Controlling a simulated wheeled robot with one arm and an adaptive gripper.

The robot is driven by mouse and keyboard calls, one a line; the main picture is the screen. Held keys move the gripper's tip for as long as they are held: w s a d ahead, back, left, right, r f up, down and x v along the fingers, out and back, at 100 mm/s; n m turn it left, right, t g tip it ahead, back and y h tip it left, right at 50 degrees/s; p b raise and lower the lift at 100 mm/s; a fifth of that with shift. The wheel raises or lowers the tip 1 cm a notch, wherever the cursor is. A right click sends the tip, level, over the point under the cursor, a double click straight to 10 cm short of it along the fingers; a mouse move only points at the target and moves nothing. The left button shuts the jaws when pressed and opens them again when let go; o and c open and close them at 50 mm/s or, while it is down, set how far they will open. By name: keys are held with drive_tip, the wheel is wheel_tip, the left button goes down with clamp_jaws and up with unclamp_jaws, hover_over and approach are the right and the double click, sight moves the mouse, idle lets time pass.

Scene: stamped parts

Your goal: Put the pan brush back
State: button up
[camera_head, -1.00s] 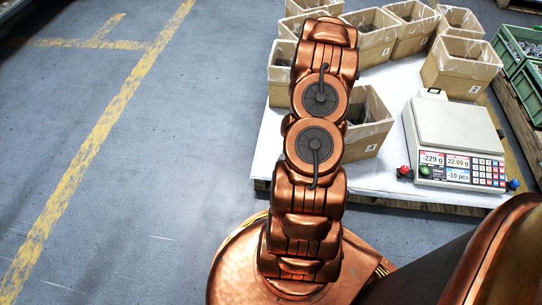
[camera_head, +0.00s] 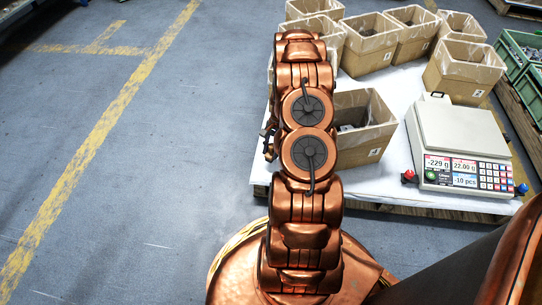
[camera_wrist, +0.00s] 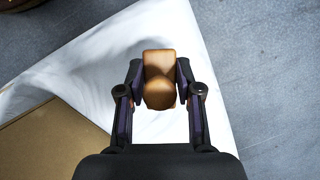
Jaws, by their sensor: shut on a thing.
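In the wrist view my gripper (camera_wrist: 160,72) is shut on a smooth orange-brown, wood-like piece, taken to be the pan brush (camera_wrist: 159,95). It has a rounded knob facing the camera and a squarish block beyond it. No bristles show. White table sheet (camera_wrist: 185,45) lies below it; whether they touch I cannot tell. In the head view the held piece is not clear, as my arm covers that area. The counting scale (camera_head: 462,130) stands on the white table to the right of my arm, its pan empty.
An open cardboard box (camera_head: 365,148) with parts stands just right of my arm. Several more boxes (camera_head: 368,45) stand along the back of the table. Green crates (camera_head: 518,50) are at the far right. The floor (camera_head: 165,150) on the left is clear.

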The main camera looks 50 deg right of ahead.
sight(271, 155)
drive_tip(key=shift+w+d+f, duration=0.1)
drive_tip(key=shift+w, duration=0.2)
wheel_tip(271, 155, down, 3)
drive_tip(key=shift+s+f+b, duration=0.1)
drive_tip(key=shift+f+b, duration=0.1)
drive_tip(key=shift+b, duration=0.9)
drive_tip(key=o, duration=1)
